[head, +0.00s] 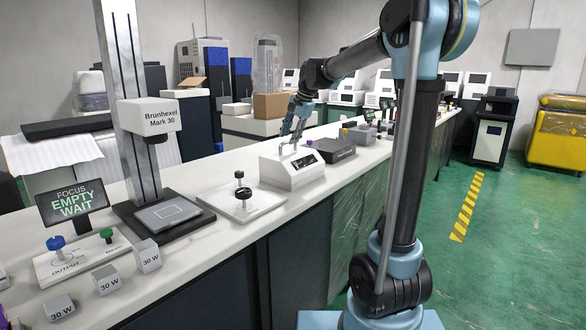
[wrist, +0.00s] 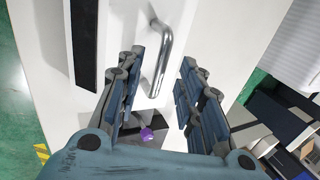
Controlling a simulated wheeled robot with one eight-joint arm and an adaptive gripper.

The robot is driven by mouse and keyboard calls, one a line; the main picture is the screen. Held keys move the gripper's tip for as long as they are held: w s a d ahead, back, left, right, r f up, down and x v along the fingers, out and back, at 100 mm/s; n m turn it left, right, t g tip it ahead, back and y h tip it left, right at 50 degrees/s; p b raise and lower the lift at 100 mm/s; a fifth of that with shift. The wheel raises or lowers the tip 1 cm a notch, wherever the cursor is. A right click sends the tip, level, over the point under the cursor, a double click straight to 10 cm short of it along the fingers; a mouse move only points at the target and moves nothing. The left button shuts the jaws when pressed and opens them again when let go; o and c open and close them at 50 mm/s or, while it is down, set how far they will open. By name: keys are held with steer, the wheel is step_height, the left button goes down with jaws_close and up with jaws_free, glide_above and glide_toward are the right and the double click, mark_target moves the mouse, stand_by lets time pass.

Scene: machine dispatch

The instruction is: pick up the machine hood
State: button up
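The machine hood (head: 291,170) is a white box with a dark front panel, standing on the long white bench. Its curved metal handle (wrist: 162,50) shows in the wrist view, on the hood's white top (wrist: 118,25). My gripper (head: 290,146) is just above the hood, pointing down at it. In the wrist view my gripper (wrist: 160,68) is open, with one finger on each side of the handle. I cannot see either finger touching the handle. What is under the hood is hidden.
On the bench (head: 225,180), a white plate with a black-knobbed post (head: 242,190) stands left of the hood. A dark grey box (head: 334,150) stands close on its right. The Brunhexel Mark 30 machine (head: 148,118) and 30 W blocks (head: 148,256) are further left.

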steer(key=x, duration=0.5)
steer(key=shift+w+d+r, duration=0.1)
steer(key=shift+w+d, duration=0.1)
steer(key=shift+w, duration=0.05)
jaws_close()
